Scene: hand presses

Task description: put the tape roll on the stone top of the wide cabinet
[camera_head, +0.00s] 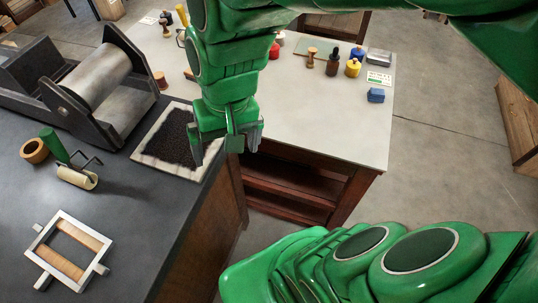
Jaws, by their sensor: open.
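A tan-brown ring that looks like the tape roll (33,151) rests on the dark, stone-like top (135,225) of the cabinet at the left. It lies beside a green-handled roller. My gripper (224,150) points down with its fingers apart, and nothing shows between them. In the picture it overlaps the right edge of a framed dark panel, well to the right of the ring. Its exact height above the surfaces is unclear. A second cabinet with a pale top (330,125) and open reddish shelves stands behind and to the right.
A press with a metal cylinder (95,75) fills the back left. Bottles and a blue block (376,95) stand on the pale top.

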